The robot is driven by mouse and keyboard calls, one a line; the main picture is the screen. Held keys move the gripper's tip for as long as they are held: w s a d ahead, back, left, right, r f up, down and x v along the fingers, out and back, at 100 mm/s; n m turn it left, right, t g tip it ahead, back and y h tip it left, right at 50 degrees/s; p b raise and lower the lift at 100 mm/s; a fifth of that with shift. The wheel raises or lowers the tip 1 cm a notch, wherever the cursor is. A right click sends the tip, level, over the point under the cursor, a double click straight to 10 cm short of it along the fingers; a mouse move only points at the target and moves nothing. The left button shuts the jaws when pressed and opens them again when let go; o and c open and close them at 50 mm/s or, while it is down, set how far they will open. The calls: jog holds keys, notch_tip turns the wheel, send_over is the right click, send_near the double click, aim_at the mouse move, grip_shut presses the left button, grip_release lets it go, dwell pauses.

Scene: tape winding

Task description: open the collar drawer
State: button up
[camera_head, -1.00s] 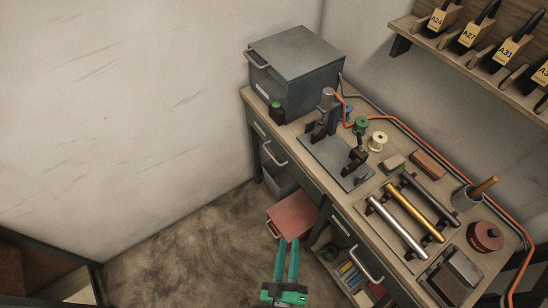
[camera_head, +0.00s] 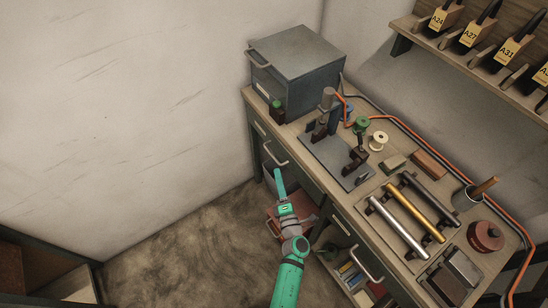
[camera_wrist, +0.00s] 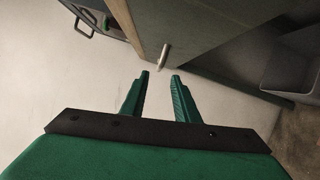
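The bench has a left drawer front (camera_head: 296,172) with a bar handle (camera_head: 275,157); it looks shut, and I cannot read a collar label. A second bar handle (camera_head: 366,268) is on the right drawer front, also apparently shut. My gripper (camera_head: 278,171) is just in front of and below the left handle. In the wrist view my gripper (camera_wrist: 160,75) is open and empty, its two green fingers apart. A pale handle (camera_wrist: 164,55) stands just beyond the fingertips, roughly in line with the gap. In the head view the fingers overlap, so contact is hard to judge.
A grey metal cabinet (camera_head: 297,62) stands on the bench's far end. A grey bin (camera_wrist: 290,65) sits under the bench. A reddish box (camera_head: 274,219) is beside my arm, partly hidden. Rods, spools and a clamp fixture crowd the bench top. Open floor (camera_head: 180,245) lies to the left.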

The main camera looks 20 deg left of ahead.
aim_at(274, 157)
jog(key=x, duration=0.9)
jog(key=shift+w+a, duration=0.15)
jog(key=shift+w, duration=0.05)
jog(key=shift+c, duration=0.7)
grip_shut()
